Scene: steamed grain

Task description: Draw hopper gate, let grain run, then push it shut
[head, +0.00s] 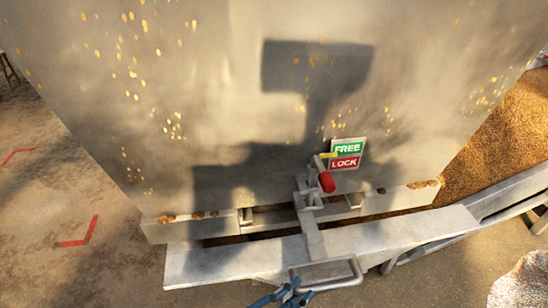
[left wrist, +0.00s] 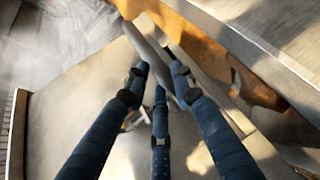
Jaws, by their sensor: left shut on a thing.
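The grey hopper (head: 230,110) fills the middle of the head view, with yellow flecks on its wall. A gate handle (head: 350,281), a metal loop, sits at the bottom centre on a flat bar (head: 312,232) that runs back under the hopper. My left gripper (head: 285,295), blue-fingered, is at the loop's left end. In the left wrist view its fingers (left wrist: 158,78) are closed around a grey bar (left wrist: 147,42), the handle. A red-knobbed catch (head: 326,182) stands beside the FREE/LOCK sign (head: 347,154); its yellow pointer is near the line between the two fields. My right gripper is out of view.
A pale metal beam (head: 210,267) crosses in front below the hopper. A large heap of brown grain (head: 510,125) lies at the right beside a metal rail (head: 505,192). Red marks (head: 78,232) are on the open floor at the left.

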